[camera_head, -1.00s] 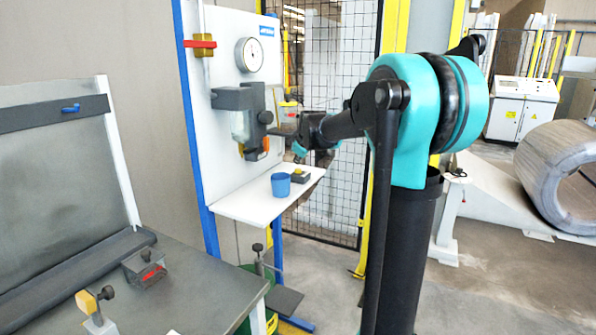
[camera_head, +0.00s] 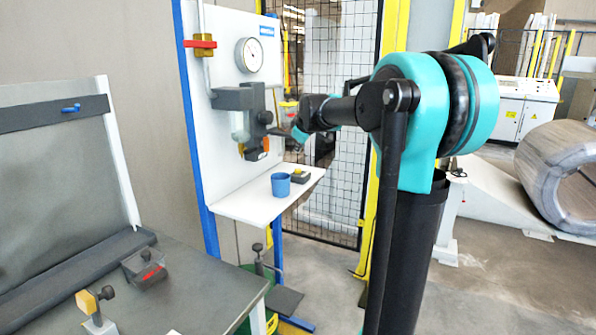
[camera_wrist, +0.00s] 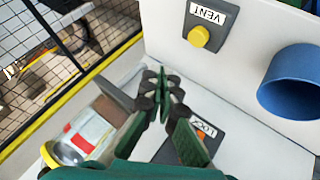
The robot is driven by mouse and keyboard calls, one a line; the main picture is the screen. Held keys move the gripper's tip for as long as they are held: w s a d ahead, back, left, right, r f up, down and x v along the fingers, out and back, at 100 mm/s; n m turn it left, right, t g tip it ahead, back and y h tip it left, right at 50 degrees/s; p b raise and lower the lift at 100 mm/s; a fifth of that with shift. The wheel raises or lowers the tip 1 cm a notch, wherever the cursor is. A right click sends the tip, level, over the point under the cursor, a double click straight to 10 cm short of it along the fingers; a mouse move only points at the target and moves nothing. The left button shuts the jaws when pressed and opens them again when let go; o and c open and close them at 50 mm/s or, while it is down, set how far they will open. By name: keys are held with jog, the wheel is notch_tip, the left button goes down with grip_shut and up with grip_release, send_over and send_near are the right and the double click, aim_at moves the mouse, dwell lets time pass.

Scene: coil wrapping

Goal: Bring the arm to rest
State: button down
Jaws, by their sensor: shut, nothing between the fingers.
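My arm is stretched out toward the white panel (camera_head: 280,85) in the head view, with its teal joint at the right. My gripper (camera_wrist: 163,88) is shut and empty, its dark green fingertips meeting in the middle of the wrist view. In the head view the arm's far end is beside the grey unit on the panel, above the small shelf (camera_head: 240,205); the fingers are too small to make out there. I cannot tell how close they are to the unit.
A blue cup (camera_head: 281,185) stands on the shelf beside a box with a yellow button (camera_head: 300,177), labelled VENT in the wrist view (camera_wrist: 200,37). A box with an orange part (camera_wrist: 207,135) is behind the fingers. A grey workbench (camera_head: 190,270) is at left, a mesh fence (camera_head: 335,170) behind.

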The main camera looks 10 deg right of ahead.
jog(key=s+d+f+m+g, duration=0.1)
jog(key=s+f+m, duration=0.2)
jog(key=s+f, duration=0.7)
jog(key=s+d+f+m+g, duration=0.1)
jog(key=s+f+m+g, duration=0.1)
jog(key=s+f, duration=0.8)
jog(key=s+d+f+m+g+h, duration=0.1)
jog(key=s+f+m, duration=0.4)
jog(key=s, duration=1.6)
notch_tip(320, 180, down, 6)
jog(key=shift+d+r+g, duration=0.15)
jog(key=shift+d+g, duration=0.35)
jog(key=shift+d, duration=0.05)
jog(key=shift+w, duration=0.1)
